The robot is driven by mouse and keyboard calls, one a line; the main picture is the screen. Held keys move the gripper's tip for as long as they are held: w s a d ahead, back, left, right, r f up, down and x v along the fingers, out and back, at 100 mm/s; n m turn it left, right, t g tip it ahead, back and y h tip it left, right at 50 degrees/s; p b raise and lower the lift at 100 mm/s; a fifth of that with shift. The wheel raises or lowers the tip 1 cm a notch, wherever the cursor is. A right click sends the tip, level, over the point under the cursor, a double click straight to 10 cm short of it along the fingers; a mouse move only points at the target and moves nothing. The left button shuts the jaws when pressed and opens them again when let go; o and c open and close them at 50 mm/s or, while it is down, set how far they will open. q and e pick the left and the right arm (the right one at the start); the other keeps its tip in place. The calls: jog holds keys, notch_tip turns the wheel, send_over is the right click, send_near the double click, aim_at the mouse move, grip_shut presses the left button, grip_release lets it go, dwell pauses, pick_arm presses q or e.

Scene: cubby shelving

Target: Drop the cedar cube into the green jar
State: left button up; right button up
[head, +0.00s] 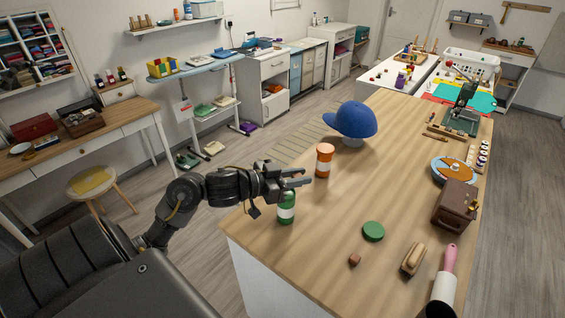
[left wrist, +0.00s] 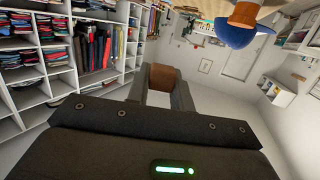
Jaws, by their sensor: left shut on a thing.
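The green jar (head: 286,209), with a white label band, stands near the table's left edge. My left gripper (head: 298,181) is just above it in the head view, its fingers pointing right. In the left wrist view a plain brown block, which I take for the cedar cube (left wrist: 165,79), sits between the fingers, which are shut on it. In the head view the held cube is hardly visible. The jar's mouth is partly hidden by the gripper. My right gripper is not in view.
An orange jar (head: 324,160) and a blue cap (head: 352,120) stand beyond the gripper. A round green lid (head: 373,231), another small brown cube (head: 355,259), a brush (head: 413,258) and a pink-handled roller (head: 446,275) lie nearer. The table's middle is clear.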

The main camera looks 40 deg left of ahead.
pick_arm(q)
jog(key=w+a+r+n+t+y, duration=0.1)
jog(key=a+r+n+t+y, duration=0.2)
jog(key=a, duration=0.4)
notch_tip(320, 180, down, 7)
jog(key=g+y+b, duration=0.1)
jog(key=b, duration=0.7)
jog(key=shift+w+n, duration=0.15)
jog(key=shift+n, duration=0.15)
jog(key=o, duration=1)
jog(key=shift+s+a, duration=0.1)
jog(key=shift+s, duration=0.45)
jog(key=p+v, duration=0.3)
jog(key=v, duration=0.6)
jog(key=shift+s+r+p, duration=0.15)
jog(key=shift+s+p, duration=0.2)
jog(key=shift+p, duration=0.05)
